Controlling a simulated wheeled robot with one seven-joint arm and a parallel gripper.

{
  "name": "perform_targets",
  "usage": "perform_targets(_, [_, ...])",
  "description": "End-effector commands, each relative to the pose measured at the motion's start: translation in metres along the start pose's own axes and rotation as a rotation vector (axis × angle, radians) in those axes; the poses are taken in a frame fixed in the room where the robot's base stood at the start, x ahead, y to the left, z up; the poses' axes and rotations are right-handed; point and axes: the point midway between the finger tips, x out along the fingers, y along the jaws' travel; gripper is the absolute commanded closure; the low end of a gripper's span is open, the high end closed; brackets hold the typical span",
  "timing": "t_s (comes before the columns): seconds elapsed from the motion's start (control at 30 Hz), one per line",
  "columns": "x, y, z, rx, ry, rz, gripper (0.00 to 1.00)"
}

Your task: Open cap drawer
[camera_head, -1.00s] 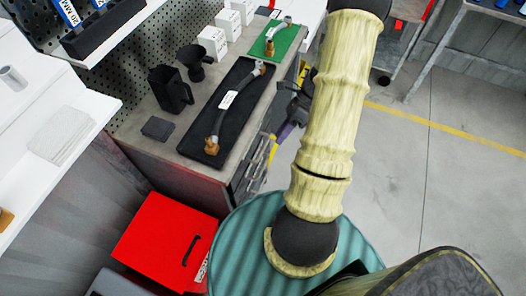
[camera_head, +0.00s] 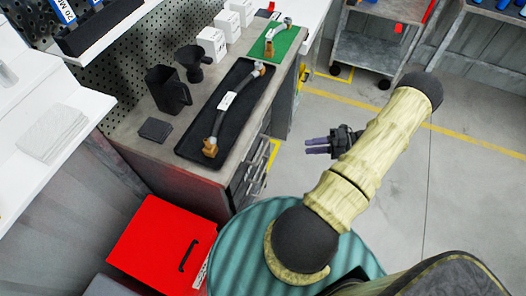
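The grey workbench (camera_head: 196,172) has a stack of drawers with metal handles (camera_head: 250,172) on its right side, seen steeply from above. Labels are too small to read, so I cannot tell which is the cap drawer. The drawer fronts look about flush, though the steep angle hides any small gap. My gripper (camera_head: 311,146) is to the right of the drawers, over the floor and apart from them. Its two purple fingers point left toward the bench, with a narrow gap between them and nothing held.
A black tray with a hose (camera_head: 230,105), a black jug (camera_head: 168,92) and a green mat (camera_head: 268,47) lie on the bench. A red box (camera_head: 165,245) stands below, beside a teal ribbed round object (camera_head: 235,240). A grey cart (camera_head: 372,50) stands behind. Floor to the right is clear.

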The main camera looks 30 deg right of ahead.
Motion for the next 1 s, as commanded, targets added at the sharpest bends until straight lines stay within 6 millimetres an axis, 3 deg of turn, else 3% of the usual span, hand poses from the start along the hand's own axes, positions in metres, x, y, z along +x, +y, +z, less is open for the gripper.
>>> perform_targets(0.27, [0.032, 0.002, -0.001, 0.001, 0.003, 0.002, 0.68])
perform_targets(1.0, [0.16, 0.001, -0.001, 0.0, 0.003, 0.001, 0.68])
